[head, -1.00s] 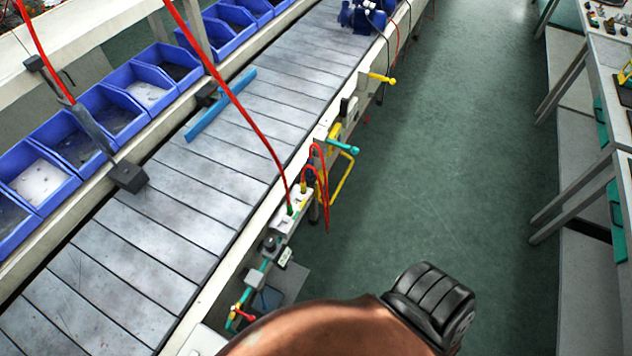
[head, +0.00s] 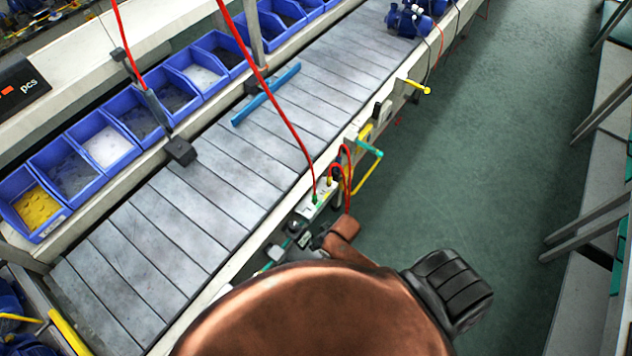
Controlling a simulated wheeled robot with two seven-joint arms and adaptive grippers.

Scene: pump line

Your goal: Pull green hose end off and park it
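The green hose end (head: 315,199) sits in a light socket panel (head: 322,189) on the conveyor's right side. A red hose (head: 272,85) rises from it toward the upper left, across the belt. A second red hose (head: 347,168) loops beside it, next to a yellow end (head: 329,181). Copper-coloured parts of my own arm fill the bottom middle, and one reaches up close below the hose ends in the picture. They hide the lower part of the conveyor's side. I see no gripper fingers of either arm.
The slatted conveyor (head: 190,212) runs from bottom left to top right, with a blue bar (head: 266,93) across it. Blue bins (head: 106,147) line its far side. A teal handle (head: 369,149) and a yellow handle (head: 417,86) stick out into the aisle. The green floor (head: 500,130) is clear.

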